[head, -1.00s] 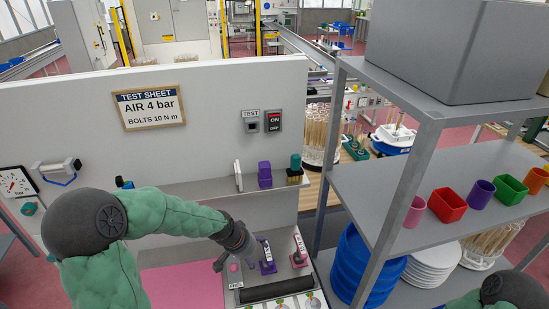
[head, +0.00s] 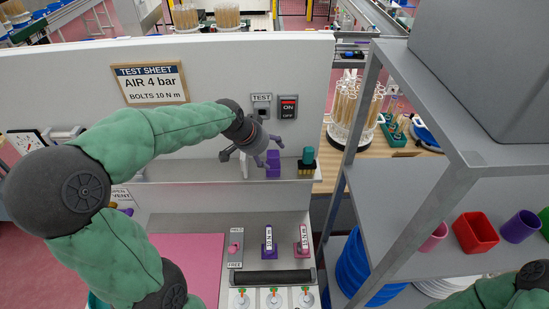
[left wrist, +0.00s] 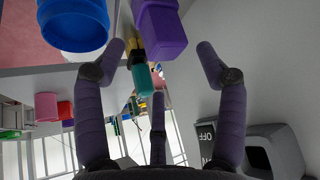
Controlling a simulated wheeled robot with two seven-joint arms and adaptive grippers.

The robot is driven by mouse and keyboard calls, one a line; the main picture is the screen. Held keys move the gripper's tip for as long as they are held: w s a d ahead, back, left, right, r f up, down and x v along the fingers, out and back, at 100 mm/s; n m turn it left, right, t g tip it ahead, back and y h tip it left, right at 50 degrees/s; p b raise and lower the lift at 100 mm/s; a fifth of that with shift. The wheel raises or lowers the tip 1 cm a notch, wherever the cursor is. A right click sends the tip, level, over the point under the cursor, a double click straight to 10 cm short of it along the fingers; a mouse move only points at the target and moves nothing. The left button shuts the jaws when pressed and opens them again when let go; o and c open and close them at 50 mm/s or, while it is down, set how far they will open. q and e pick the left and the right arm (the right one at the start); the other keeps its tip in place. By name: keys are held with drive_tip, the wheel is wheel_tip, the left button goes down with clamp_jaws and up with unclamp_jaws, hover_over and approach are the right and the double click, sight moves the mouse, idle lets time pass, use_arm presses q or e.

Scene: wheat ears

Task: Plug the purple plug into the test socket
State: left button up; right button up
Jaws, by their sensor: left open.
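The purple plug (head: 273,164) stands on the ledge of the grey wall. The test socket (head: 262,113) is on the wall above it, under a TEST label. My left gripper (head: 248,153) is at the ledge, just left of the plug and below the socket, and partly overlaps the view of the plug. In the left wrist view its fingers (left wrist: 160,70) are spread, with nothing between their tips. The purple plug (left wrist: 160,28) shows beyond them, between the two outer fingers. My right gripper is not in view; only part of that arm shows at the lower right.
A teal-topped piece (head: 307,160) stands right of the plug, and a pale upright plate (head: 244,166) left of it. The ON/OFF switch (head: 288,107) is beside the socket. A console (head: 202,222) lies below, and a grey shelf rack (head: 390,185) stands at right.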

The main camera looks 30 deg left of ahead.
sight(270, 156)
use_arm(q)
drive_tip(key=shift+f, duration=0.35)
drive_tip(key=shift+a+p+x, duration=0.15)
drive_tip(key=shift+p+x, duration=0.2)
drive_tip(key=shift+x, duration=0.8)
drive_tip(key=shift+a+p+x, duration=0.15)
drive_tip(key=shift+p+x, duration=0.15)
drive_tip(key=shift+x, duration=0.85)
drive_tip(key=c, duration=1.2)
